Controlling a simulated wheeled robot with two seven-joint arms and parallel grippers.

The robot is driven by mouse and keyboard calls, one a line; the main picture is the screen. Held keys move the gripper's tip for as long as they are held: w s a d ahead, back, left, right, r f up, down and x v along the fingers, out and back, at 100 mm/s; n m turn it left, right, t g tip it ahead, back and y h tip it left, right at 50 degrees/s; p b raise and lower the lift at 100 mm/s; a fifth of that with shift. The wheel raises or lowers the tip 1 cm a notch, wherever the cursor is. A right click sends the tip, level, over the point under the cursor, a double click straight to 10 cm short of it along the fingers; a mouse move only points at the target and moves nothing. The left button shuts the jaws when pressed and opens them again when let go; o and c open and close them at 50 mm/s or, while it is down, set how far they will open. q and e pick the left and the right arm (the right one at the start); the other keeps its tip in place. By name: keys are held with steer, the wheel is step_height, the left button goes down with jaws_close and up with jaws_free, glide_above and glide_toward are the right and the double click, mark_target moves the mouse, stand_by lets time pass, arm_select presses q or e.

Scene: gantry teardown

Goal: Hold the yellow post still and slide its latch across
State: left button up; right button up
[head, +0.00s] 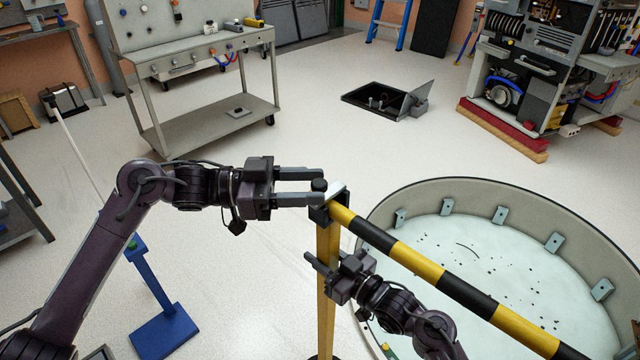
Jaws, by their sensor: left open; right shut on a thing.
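The yellow post (325,307) stands upright in the middle of the head view. Its top carries a dark bracket with a dark round knob (319,184), which looks like the latch, and a pale plate (336,190). A black-and-yellow striped bar (400,254) runs from the post top to the lower right. My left gripper (317,187) is open, coming from the left, its two fingers level with the knob and reaching it. Whether they touch it I cannot tell. My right gripper (328,268) is shut on the post below the bracket, partly hiding it.
A round pit (490,189) with a pale floor and wall brackets lies under the bar at right. A blue stand (153,280) is at lower left. A grey workbench (205,42), an open floor hatch (385,100) and a machine rack (545,70) stand farther back.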

arm_select(q)
steer(key=a, duration=0.9)
steer(key=shift+a, duration=0.3)
arm_select(e)
steer(key=o, duration=1.2)
